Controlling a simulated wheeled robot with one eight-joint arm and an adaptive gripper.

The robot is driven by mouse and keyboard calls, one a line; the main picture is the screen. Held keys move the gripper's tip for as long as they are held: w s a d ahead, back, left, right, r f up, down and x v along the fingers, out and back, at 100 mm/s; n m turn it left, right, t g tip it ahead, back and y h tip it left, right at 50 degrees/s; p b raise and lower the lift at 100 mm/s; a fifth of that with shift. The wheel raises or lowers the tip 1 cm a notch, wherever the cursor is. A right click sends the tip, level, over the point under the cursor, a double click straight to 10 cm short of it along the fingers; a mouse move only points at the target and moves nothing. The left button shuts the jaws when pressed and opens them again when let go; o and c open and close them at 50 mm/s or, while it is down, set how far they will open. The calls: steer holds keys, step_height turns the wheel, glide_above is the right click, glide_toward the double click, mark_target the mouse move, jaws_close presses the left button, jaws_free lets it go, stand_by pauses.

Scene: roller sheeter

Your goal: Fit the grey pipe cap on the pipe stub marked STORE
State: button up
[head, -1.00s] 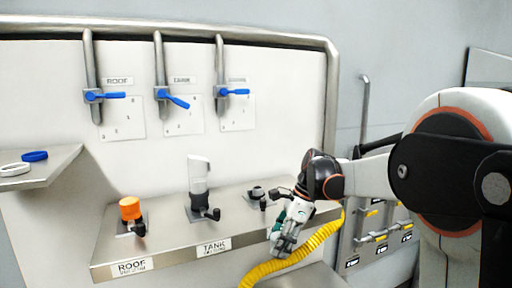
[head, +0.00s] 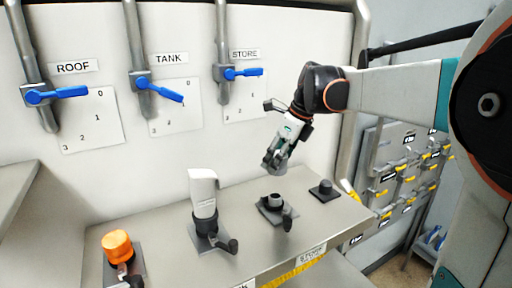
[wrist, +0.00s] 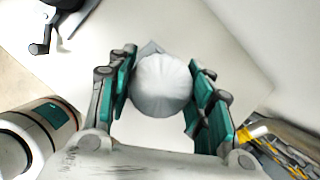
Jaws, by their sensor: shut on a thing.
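My gripper (head: 275,160) is shut on the grey pipe cap (wrist: 162,85), which shows as a pale round dome between the fingers in the wrist view. The cap and stub are apart. The stub cannot be made out for certain in the wrist view.
The ROOF stub (head: 118,246) wears an orange cap. A tall white piece (head: 204,192) stands on the TANK stub. A small dark post (head: 325,188) stands right of STORE. Blue-handled valves (head: 241,73) line the wall behind.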

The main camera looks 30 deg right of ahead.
steer(key=shift+w+f, duration=0.1)
steer(key=shift+f, duration=0.05)
steer(key=f+b, duration=0.1)
steer(key=f, duration=0.1)
steer(key=b, duration=0.4)
glide_above(273, 195)
steer(key=shift+s+d+f, duration=0.15)
steer(key=shift+f, duration=1.25)
steer(key=shift+s+d+f, duration=0.1)
steer(key=shift+s+f, duration=0.05)
steer(key=shift+f, duration=1.2)
steer(key=shift+f+b, duration=0.75)
steer(key=shift+f, duration=0.2)
steer(key=shift+f, duration=0.35)
steer(key=shift+f+b, duration=0.45)
steer(key=shift+b, duration=0.1)
steer(key=o, duration=1.1)
